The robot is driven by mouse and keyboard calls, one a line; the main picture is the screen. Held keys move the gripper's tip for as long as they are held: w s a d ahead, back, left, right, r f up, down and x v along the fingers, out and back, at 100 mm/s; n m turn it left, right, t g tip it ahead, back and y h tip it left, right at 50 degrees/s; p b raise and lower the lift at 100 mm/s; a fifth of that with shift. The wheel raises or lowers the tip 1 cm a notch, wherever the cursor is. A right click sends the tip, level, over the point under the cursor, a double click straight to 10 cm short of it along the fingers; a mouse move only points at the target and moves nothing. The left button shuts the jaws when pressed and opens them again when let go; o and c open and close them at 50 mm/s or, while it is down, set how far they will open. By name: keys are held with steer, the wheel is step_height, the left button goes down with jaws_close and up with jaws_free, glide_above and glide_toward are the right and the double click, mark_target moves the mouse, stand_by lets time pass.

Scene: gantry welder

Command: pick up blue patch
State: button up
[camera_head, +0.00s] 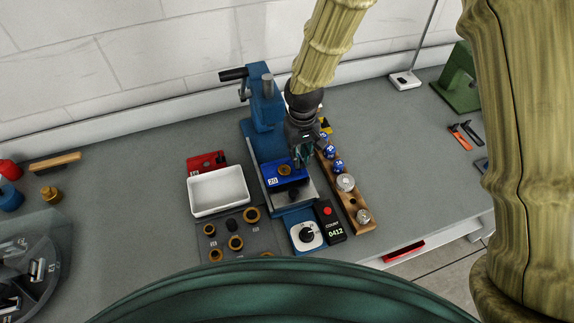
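A blue patch (294,179), a flat blue piece with a white label and a brass ring on it, lies on the pale plate of a blue press (262,120) at the centre. My gripper (299,163) points down over the patch's right far corner. Its fingers are small and dark here, so I cannot tell whether they are open or touch the patch. The gripper hides that corner.
A white tray (218,191) stands left of the press. A wooden rack (354,204) with blue balls and metal knobs stands close on the right. A black counter (330,222) and a dial box (306,235) are in front.

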steer(key=shift+s+f, duration=0.25)
steer(key=shift+w+f+p, duration=0.2)
steer(key=shift+w+f, duration=0.1)
steer(key=shift+f, duration=0.3)
steer(key=shift+w+f+p, duration=0.15)
steer(key=shift+w+f, duration=0.1)
steer(key=shift+f, duration=0.35)
steer(key=shift+s+r, duration=0.15)
steer(key=shift+s, duration=0.2)
steer(key=shift+w, duration=0.2)
jaws_close()
steer(key=shift+s, duration=0.1)
